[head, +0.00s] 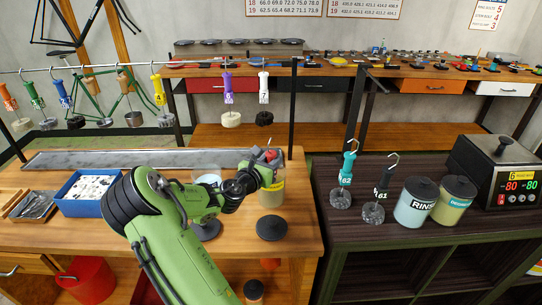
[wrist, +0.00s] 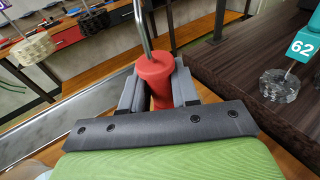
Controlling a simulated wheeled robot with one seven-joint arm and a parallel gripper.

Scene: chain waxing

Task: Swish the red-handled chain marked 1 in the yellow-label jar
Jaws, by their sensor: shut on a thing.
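My gripper (head: 268,164) is shut on a red handle (head: 271,155), which stands upright between the fingers in the wrist view (wrist: 155,78). A metal hook rises from the handle's top. No number tag shows on it, and the chain below is hidden. The yellow-label jar (head: 271,193) stands on the wooden bench directly beneath my gripper in the head view, with its mouth partly covered by the gripper. I cannot tell whether the chain is inside the jar.
A black lid (head: 272,228) lies before the jar; another open jar (head: 207,179) stands left, partly behind my arm. Numbered handles, including purple (head: 228,82) and white (head: 263,82), hang behind. Chains 62 (head: 348,166) and 61 (head: 381,178) and the RINSE jar (head: 414,207) stand right.

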